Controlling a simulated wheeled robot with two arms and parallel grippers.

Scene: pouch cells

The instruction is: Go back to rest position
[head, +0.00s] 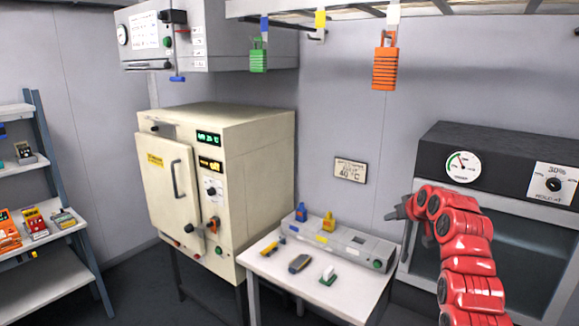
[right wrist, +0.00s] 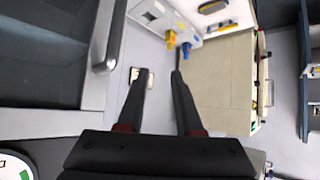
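My red right arm comes in from the lower right in the head view. Its dark gripper (head: 394,213) is raised in front of the grey wall, to the right of the small table and close to the dark cabinet. In the right wrist view the two black fingers (right wrist: 161,76) stand apart with nothing between them, so the gripper is open and empty. My left gripper is not in view.
A cream oven (head: 222,160) stands left of a white table (head: 330,292) bearing a grey box (head: 338,245) and small tools. A dark cabinet with a gauge (head: 463,166) is close by my right arm. Padlocks (head: 385,68) hang above. Shelves (head: 30,176) stand far left.

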